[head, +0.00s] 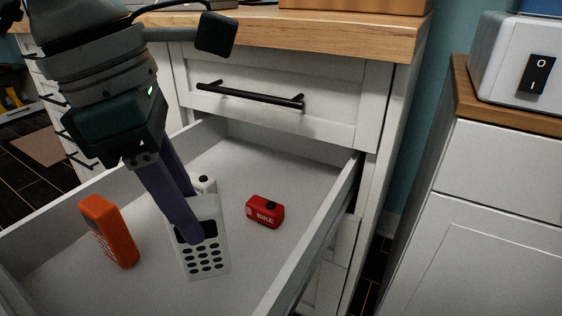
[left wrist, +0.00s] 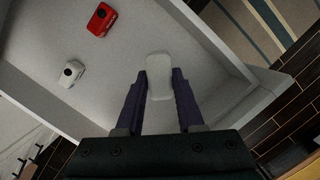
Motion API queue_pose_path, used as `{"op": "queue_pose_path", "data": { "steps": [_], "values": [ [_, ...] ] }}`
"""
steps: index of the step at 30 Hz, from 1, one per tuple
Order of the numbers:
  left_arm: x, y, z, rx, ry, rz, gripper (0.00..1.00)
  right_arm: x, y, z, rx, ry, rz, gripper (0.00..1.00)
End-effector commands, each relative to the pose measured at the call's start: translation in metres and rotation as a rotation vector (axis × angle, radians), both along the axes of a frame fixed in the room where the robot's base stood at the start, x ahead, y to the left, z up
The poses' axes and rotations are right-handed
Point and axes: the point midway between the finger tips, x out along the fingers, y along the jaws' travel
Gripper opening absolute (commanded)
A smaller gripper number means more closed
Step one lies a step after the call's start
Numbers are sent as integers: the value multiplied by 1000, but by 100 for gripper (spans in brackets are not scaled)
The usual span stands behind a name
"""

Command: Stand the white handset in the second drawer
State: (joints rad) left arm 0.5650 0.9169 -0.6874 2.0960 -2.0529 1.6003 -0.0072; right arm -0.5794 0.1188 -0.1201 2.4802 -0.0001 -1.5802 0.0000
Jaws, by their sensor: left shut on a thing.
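The white handset (head: 207,262) is upright inside the open second drawer (head: 325,215), its dark screen and keypad facing the head camera. My left gripper (head: 192,232) reaches down into the drawer, its purple fingers shut on the handset. In the left wrist view, the handset (left wrist: 159,76) shows end-on between the two fingertips of my left gripper (left wrist: 160,88). I cannot tell whether its lower end touches the drawer floor. My right gripper is not in view.
An orange handset (head: 108,232) stands at the drawer's left. The closed drawer above has a black handle (head: 250,95). Bare drawer floor surrounds them.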

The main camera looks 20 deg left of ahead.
Motion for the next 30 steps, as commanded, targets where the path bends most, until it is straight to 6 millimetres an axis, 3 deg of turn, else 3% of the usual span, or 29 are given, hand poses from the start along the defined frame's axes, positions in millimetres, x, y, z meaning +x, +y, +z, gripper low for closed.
{"op": "queue_pose_path", "data": {
  "steps": [9,20,21,28,30],
  "values": [
    [-1,0,-42,-1,4,0,0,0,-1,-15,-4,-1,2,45],
    [0,0,-47,1,1,0,0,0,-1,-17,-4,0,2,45],
    [0,0,-47,1,1,0,38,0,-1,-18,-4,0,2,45],
    [0,0,-46,1,1,0,64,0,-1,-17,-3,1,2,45],
    [0,0,-46,1,1,0,67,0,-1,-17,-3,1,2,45]
  ]
}}
